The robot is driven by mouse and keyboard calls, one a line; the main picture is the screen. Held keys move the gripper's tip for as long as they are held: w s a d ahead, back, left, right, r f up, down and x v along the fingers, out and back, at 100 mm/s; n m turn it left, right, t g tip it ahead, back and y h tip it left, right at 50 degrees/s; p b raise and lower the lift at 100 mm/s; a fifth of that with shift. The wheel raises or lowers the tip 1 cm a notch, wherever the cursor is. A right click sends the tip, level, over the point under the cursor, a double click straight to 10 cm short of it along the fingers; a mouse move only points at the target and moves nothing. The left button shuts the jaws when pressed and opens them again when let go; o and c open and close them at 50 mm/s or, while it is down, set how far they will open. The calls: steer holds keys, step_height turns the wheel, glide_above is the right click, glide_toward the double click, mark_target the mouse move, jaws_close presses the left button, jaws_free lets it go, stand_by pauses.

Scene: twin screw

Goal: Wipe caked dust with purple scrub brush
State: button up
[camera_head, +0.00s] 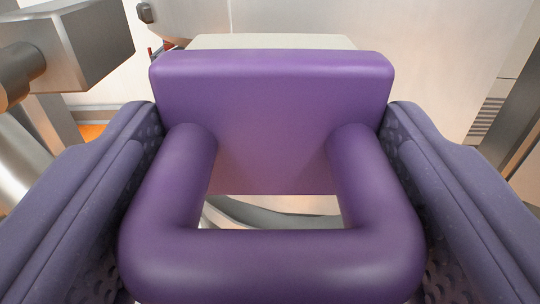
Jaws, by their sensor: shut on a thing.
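The purple scrub brush (270,110) fills the middle of the head camera view. Its block is at the top and its looped handle is toward the camera. A pale strip (270,42) shows just beyond the block's far edge, perhaps its bristles. My gripper (272,225) is shut on the handle, with one dark padded finger on each side of it. I cannot make out any caked dust; the brush hides much of the view ahead.
A grey metal machine part (75,45) stands close at the upper left, with a tube below it. A pale metal panel (430,60) rises behind the brush. A dark edge and vent slots (487,115) are at the right.

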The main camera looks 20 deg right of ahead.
steer(key=shift+v, duration=0.85)
steer(key=v, duration=0.3)
steer(key=shift+d, duration=0.1)
stand_by(0.5)
steer(key=w+d+f+n+p, duration=0.4)
steer(key=w+d+f+n, duration=0.1)
steer(key=n, duration=0.4)
steer(key=shift+d+f+p, duration=0.4)
steer(key=shift+d+f, duration=0.15)
steer(key=shift+f, duration=0.1)
steer(key=shift+x, duration=1.05)
